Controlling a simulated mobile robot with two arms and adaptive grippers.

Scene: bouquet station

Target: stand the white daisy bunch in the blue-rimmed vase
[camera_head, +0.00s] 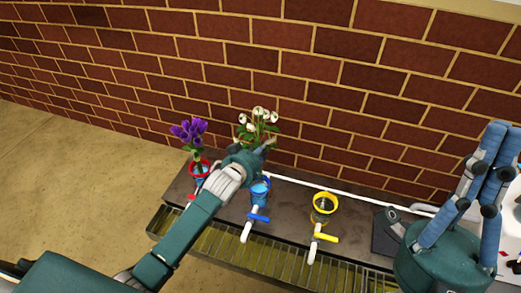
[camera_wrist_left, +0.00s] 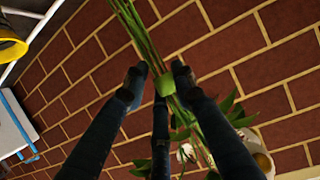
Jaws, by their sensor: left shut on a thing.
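The white daisy bunch (camera_head: 258,121) shows its white heads and green leaves above my left gripper (camera_head: 258,150), against the brick wall. My left gripper is shut on its green stems (camera_wrist_left: 145,35), as the left wrist view shows. The blue-rimmed vase (camera_head: 260,190) stands on the dark bench just below and right of that gripper. The lower stem ends are hidden in the head view, and I cannot tell how they lie to the vase mouth. My right gripper (camera_head: 455,170) is open and empty at the right, its fingers apart.
A red-rimmed vase (camera_head: 199,168) with purple flowers (camera_head: 189,132) stands left of my left gripper. A yellow-rimmed vase (camera_head: 324,205) stands to the right, with no flowers showing. Taps with blue (camera_head: 259,217) and yellow (camera_head: 327,237) handles sit in front. The brick wall is close behind.

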